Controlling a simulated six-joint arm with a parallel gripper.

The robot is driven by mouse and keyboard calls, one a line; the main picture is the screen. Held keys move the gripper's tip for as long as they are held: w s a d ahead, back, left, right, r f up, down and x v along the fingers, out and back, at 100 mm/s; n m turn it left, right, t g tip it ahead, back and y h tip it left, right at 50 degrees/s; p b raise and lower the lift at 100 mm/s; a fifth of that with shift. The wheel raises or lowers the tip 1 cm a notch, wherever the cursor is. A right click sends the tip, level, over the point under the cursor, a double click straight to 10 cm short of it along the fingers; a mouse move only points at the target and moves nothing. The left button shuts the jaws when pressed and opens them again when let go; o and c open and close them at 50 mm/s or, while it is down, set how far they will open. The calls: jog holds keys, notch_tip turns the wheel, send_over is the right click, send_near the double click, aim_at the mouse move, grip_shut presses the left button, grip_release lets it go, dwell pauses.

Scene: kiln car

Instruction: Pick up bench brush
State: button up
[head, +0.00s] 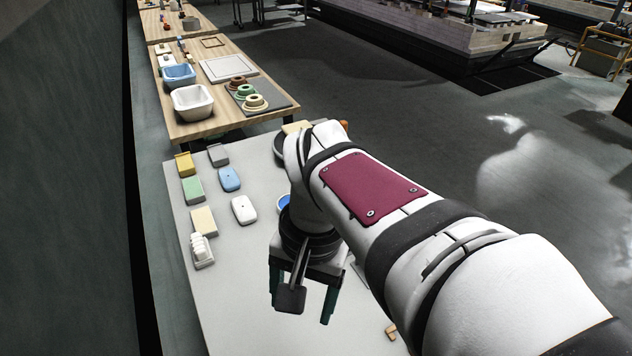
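I cannot pick out a bench brush with certainty. A small tan piece (391,331) lies near the right edge of the pale table, partly hidden by my arm; it is too small to identify. My gripper (302,304) points down over the middle of the table, its two teal-dark fingers apart. A dark bracket on my wrist stands in front of the space between them, and nothing held shows there. My arm covers much of the table's right side.
The pale table (225,310) holds a yellow block (185,164), green block (192,189), cream block (203,221), white ribbed piece (202,251), grey block (218,154), blue piece (229,179) and white piece (243,209). Its near left is clear. A wooden table (225,128) stands beyond.

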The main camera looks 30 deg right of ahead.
jog(key=w+d+m, duration=0.3)
jog(key=w+d, duration=0.1)
jog(key=d, duration=0.4)
jog(key=w+d+m+h, duration=0.1)
jog(key=w+d+m, duration=0.2)
jog(key=d, duration=0.6)
jog(key=w+d+f+m, duration=0.1)
jog(key=w+d+m, duration=0.2)
jog(key=w+d, duration=0.3)
jog(key=shift+w+d, duration=0.2)
jog(key=shift+d, duration=1.1)
jog(key=f, duration=1.5)
jog(key=shift+w+f, duration=0.1)
jog(key=shift+w, duration=0.15)
grip_shut()
